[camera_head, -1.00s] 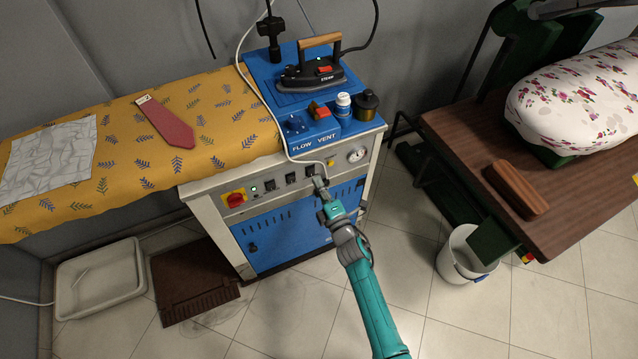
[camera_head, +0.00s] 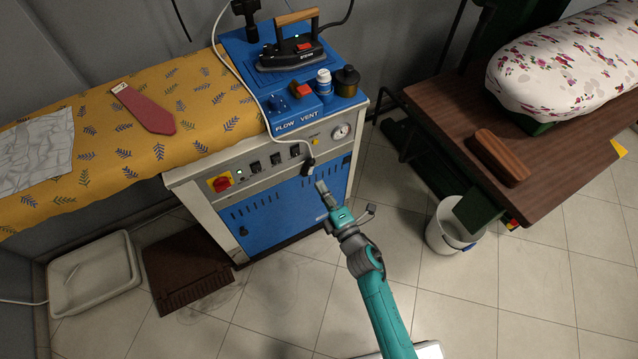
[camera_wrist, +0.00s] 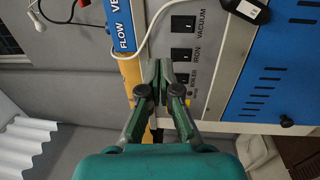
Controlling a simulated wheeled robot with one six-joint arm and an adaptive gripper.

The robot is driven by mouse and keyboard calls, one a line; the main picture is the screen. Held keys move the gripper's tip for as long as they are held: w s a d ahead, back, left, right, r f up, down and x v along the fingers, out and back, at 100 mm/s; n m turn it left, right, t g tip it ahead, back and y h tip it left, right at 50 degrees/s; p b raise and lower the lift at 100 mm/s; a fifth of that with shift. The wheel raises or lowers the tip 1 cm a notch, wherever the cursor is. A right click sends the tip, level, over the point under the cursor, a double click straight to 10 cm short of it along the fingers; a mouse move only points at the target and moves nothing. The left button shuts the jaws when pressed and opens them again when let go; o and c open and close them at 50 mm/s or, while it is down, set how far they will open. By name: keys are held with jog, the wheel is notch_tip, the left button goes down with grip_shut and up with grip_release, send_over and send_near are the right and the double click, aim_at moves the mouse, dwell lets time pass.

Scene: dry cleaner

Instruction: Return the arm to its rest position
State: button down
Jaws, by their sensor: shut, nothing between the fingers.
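My gripper (camera_head: 322,187) is at the end of my teal arm, in front of the blue and cream ironing unit (camera_head: 280,212). Its fingers are together with nothing between them. In the wrist view the closed green fingers (camera_wrist: 164,66) stand before the switch panel (camera_wrist: 185,40), which has rocker switches with labels such as VACUUM and IRON. My arm is stretched forward and low, with the gripper apart from the panel.
A black end piece (camera_head: 308,166) of the white cable hangs close by the gripper. A brown wooden table (camera_head: 560,165) stands right, with a white bucket (camera_head: 440,240) below. The yellow ironing board (camera_head: 100,150) is left. Tiled floor between is open.

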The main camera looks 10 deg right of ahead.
dwell(0.5)
jog(key=s+d+r+m+h, duration=0.15)
jog(key=s+m, duration=0.25)
jog(key=s, duration=0.4)
jog(key=s+d+m+g+h, duration=0.1)
jog(key=s+d+m, duration=0.25)
jog(key=s, duration=0.55)
jog(key=s+d+m+h, duration=0.1)
jog(key=s+m, duration=0.3)
jog(key=s, duration=0.4)
jog(key=s+d+r+m+g+h, duration=0.2)
jog(key=s+r+m, duration=0.8)
jog(key=s, duration=0.6)
notch_tip(320, 180, up, 2)
jog(key=shift+s+d+r+g, duration=0.1)
jog(key=shift+s+d+g, duration=0.25)
jog(key=shift+d, duration=0.2)
jog(key=shift+h, duration=0.25)
